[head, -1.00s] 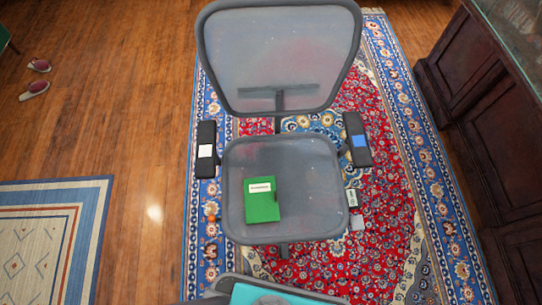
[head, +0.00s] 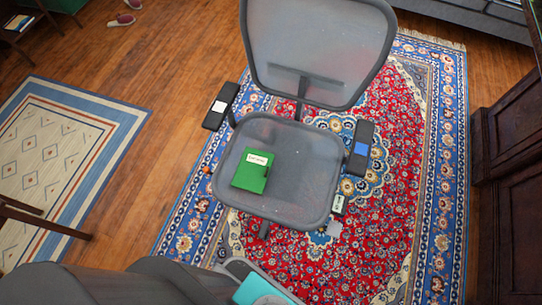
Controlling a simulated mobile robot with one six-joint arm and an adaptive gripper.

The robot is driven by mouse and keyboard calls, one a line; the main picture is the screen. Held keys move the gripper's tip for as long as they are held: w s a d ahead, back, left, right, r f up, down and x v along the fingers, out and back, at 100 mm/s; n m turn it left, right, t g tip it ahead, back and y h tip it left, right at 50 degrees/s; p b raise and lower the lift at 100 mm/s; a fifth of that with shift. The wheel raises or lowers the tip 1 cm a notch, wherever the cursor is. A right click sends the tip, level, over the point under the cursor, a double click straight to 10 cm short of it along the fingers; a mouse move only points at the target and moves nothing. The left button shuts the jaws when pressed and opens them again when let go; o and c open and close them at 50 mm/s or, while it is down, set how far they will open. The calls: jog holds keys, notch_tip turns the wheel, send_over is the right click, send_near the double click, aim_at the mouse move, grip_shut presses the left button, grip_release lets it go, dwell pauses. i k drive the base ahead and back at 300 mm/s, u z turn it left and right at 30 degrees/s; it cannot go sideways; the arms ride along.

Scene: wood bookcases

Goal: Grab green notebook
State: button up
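The green notebook (head: 249,177) lies flat on the grey mesh seat of an office chair (head: 305,190). It has a white label near its top edge and sits left of the seat's middle. My arm shows as dark grey links along the bottom left of the head view, in front of the chair and apart from the notebook. My gripper's fingers are not visible in the head view.
The chair has a tall backrest (head: 315,45) and two black armrests (head: 221,106) beside the seat. It stands on a red and blue rug (head: 385,240). A dark wood cabinet (head: 510,130) stands at the right. Bare wood floor (head: 165,150) lies to the left.

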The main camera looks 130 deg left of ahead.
aim_at(252, 175)
jog(key=z, duration=0.15)
jog(key=i, duration=0.45)
jog(key=u, duration=2.25)
jog(key=i, duration=0.15)
jog(key=u, duration=2.4)
